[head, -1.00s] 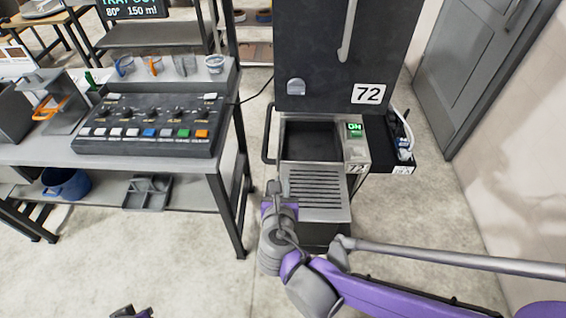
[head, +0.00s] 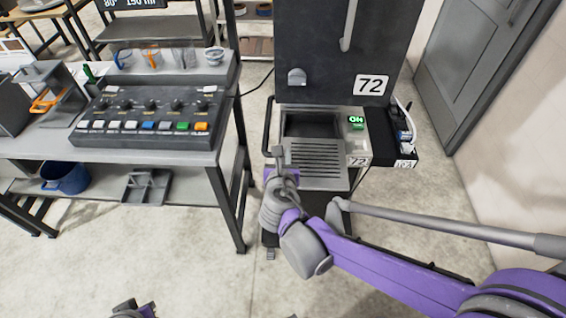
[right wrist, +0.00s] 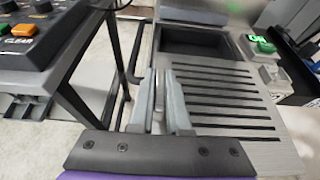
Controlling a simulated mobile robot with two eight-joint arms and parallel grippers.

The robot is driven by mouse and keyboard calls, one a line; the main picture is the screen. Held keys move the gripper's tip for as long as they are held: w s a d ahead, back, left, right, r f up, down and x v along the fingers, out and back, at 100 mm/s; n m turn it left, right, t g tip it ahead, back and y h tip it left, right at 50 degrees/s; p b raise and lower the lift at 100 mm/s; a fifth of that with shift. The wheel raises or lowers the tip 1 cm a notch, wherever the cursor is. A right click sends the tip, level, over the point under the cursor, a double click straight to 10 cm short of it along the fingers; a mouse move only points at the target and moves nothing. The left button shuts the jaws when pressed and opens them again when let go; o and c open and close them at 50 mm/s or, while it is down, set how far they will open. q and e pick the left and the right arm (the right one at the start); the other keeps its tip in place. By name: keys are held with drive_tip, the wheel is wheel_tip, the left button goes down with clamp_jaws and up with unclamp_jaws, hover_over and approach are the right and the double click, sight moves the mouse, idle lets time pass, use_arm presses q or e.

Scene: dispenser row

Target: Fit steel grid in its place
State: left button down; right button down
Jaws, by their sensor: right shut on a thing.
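The steel grid (head: 317,172) is a flat slotted plate at the front of the dark dispenser marked 72. It also shows in the right wrist view (right wrist: 225,100). My right gripper (head: 281,168) is shut on the grid's left edge; its fingers (right wrist: 162,100) stand close together there. The grid overlaps the front of the dark open recess (head: 312,124), whose back part stays uncovered. Whether the grid touches the recess rim I cannot tell. A small part of what seems to be my left gripper (head: 132,309) shows at the bottom edge; its jaws are unclear.
The dispenser's panel (head: 357,122) with a green ON light stands right of the recess. A black side shelf (head: 393,155) holds small items. A workbench with a button console (head: 150,118) stands to the left. The floor between is clear.

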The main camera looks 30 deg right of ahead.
sight(285, 140)
drive_tip(key=shift+w+d+b, duration=0.15)
drive_tip(key=shift+w+d, duration=0.55)
drive_tip(key=shift+w, duration=0.4)
drive_tip(key=shift+w+d+b, duration=0.2)
drive_tip(key=shift+w+d, duration=0.45)
drive_tip(key=shift+w, duration=0.45)
drive_tip(key=shift+w+d+b, duration=0.15)
drive_tip(key=shift+w+d, duration=0.55)
drive_tip(key=shift+w, duration=0.4)
drive_tip(key=shift+w+d, duration=0.5)
drive_tip(key=shift+w, duration=0.3)
drive_tip(key=shift+w+d, duration=0.5)
drive_tip(key=shift+w, duration=0.35)
drive_tip(key=shift+w+d, duration=0.5)
drive_tip(key=shift+w, duration=0.3)
drive_tip(key=shift+f+b, duration=0.85)
drive_tip(key=shift+b, duration=0.1)
drive_tip(key=c, duration=0.8)
unclamp_jaws()
